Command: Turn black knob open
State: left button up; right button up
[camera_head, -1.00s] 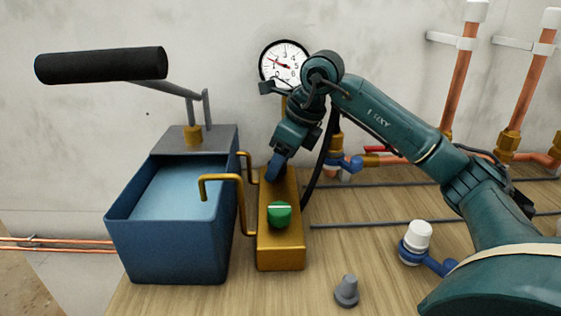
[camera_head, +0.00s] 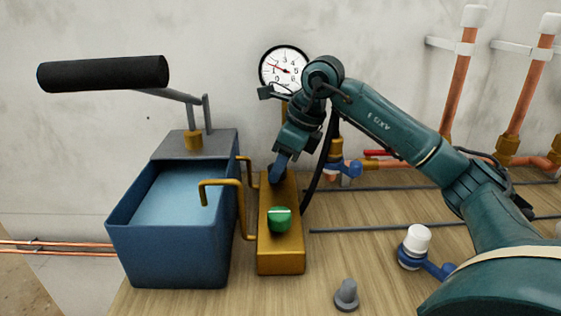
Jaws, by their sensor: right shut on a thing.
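A brass block (camera_head: 283,255) stands on the bench, with a green knob (camera_head: 280,220) with a pale stripe on its front part. My right gripper (camera_head: 278,178) points down onto the rear part of this block, behind the green knob. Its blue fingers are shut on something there. My left gripper is not in view.
A blue water tank (camera_head: 165,255) with a black-handled pump lever (camera_head: 104,72) stands left of the block, joined by brass pipes. A pressure gauge (camera_head: 284,68) is behind. A grey cone-shaped piece (camera_head: 346,295) and a white-capped blue valve (camera_head: 417,242) are at the right.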

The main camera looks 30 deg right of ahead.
jog(key=shift+r+n+p, duration=0.1)
jog(key=shift+n+p, duration=0.25)
jog(key=shift+n, duration=0.35)
jog(key=shift+g, duration=0.3)
jog(key=shift+n+y, duration=0.3)
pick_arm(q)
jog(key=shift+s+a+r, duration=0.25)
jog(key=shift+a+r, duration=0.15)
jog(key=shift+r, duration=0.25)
pick_arm(e)
jog(key=o, duration=1)
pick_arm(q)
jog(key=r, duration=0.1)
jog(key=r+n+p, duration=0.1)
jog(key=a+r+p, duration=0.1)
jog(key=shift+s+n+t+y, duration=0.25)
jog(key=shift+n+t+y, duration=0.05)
pick_arm(e)
jog(key=v, duration=1.3)
pick_arm(q)
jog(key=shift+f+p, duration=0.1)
jog(key=shift+p, duration=0.2)
